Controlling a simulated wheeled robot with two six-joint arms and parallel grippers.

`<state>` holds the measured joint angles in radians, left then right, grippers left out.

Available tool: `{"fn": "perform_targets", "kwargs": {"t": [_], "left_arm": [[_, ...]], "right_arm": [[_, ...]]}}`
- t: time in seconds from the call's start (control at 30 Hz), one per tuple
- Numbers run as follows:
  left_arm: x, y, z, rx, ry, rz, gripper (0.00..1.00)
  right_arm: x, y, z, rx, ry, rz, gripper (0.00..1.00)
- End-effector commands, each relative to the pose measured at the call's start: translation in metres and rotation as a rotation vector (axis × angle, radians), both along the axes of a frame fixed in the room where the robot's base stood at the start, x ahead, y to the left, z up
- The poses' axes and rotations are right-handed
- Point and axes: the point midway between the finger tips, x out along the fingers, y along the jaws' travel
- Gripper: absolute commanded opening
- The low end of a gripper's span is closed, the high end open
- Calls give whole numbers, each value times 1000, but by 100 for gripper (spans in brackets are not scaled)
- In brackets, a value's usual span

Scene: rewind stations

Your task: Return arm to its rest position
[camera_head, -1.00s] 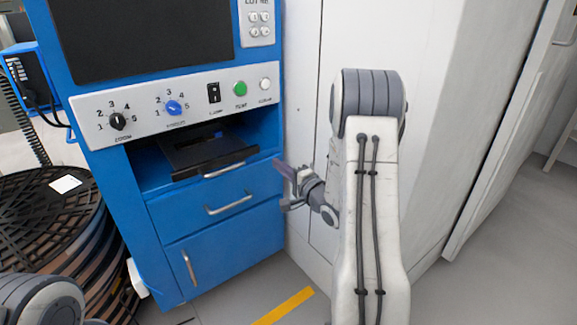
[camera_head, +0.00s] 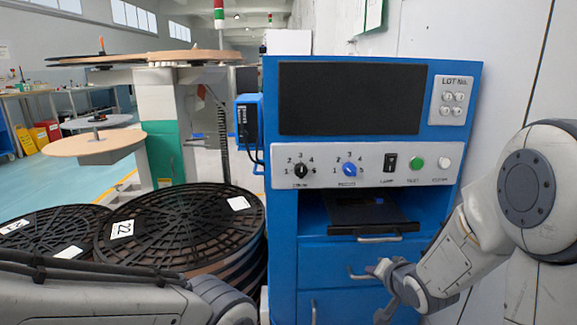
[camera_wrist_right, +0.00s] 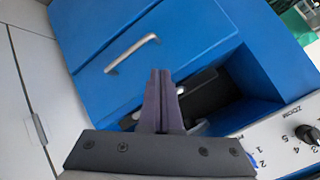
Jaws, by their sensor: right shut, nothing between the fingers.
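My right arm comes in from the right in the head view, and its right gripper (camera_head: 384,285) is in front of the blue station's drawers, just below the open black tray (camera_head: 375,231). In the right wrist view the fingers (camera_wrist_right: 160,85) are closed together with nothing between them. They point toward the blue drawer front (camera_wrist_right: 150,50); the gap to it is hard to judge. My left arm shows at the bottom left of the head view, but its gripper is out of frame.
The blue station (camera_head: 282,220) has a dark screen (camera_head: 349,98) and a knob panel (camera_head: 375,165). Black reels (camera_head: 180,228) are stacked left of it, close to my left arm. A white wall (camera_head: 480,45) stands close on the right. Open floor lies far left.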

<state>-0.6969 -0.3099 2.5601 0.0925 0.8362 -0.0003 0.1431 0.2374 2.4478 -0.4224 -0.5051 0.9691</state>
Motion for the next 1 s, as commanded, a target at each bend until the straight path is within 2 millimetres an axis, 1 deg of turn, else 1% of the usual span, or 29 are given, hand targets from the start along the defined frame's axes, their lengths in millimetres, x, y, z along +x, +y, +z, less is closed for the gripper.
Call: {"fn": "perform_targets", "kwargs": {"t": [0.03, 0.07, 0.1, 0.17, 0.2, 0.27, 0.3, 0.37, 0.4, 0.47, 0.5, 0.57, 0.6, 0.67, 0.7, 0.73, 0.87, 0.97, 1.0], "left_arm": [[0, 0, 2, 0, 0, 0, 0], [0, 0, 2, 0, 0, 0, 0], [0, 0, 3, 0, 0, 0, 0], [0, 0, 3, 0, 0, 0, 0], [0, 0, 4, 0, 0, 0, 0], [0, 0, 5, 0, 0, 0, 0], [0, 0, 5, 0, 0, 0, 0], [0, 0, 6, 0, 0, 0, 0], [0, 0, 6, 0, 0, 0, 0], [0, 0, 6, 0, 0, 0, 0], [0, 0, 7, 0, 0, 0, 0], [0, 0, 7, 0, 0, 0, 0], [0, 0, 7, 0, 0, 0, 0], [0, 0, 8, 0, 0, 0, 0], [0, 0, 14, 1, 1, 0, 0], [0, 0, 27, 1, 1, 0, 0], [0, 0, 55, -1, -1, 0, 0], [0, 0, 79, -1, -1, 0, 0], [0, 0, 89, 0, 0, 0, 0]], "right_arm": [[-14, 29, 5, -81, 56, 81, 0], [-25, 42, 4, -129, 97, 127, 0], [-42, 59, 4, -188, 152, 192, 0], [-70, 82, 4, -271, 232, 298, 0], [-90, 97, 3, -320, 284, 375, 0], [-122, 115, 4, -382, 358, 488, 0], [-143, 124, 4, -418, 401, 563, 0], [-173, 136, 6, -463, 457, 672, 0], [-192, 142, 7, -488, 492, 741, 0], [-219, 149, 9, -521, 538, 845, 0], [-237, 153, 11, -539, 566, 911, 0], [-263, 156, 14, -563, 605, 1012, 0], [-280, 158, 16, -578, 629, 1079, 0], [-305, 159, 20, -598, 663, 1180, 0], [-316, 158, 28, -607, 679, 1229, 0], [-312, 158, 40, -604, 681, 1214, 0], [-311, 157, 67, -603, 681, 1205, 0], [-310, 157, 91, -602, 681, 1204, 0], [-310, 157, 102, -603, 681, 1203, 0]]}}
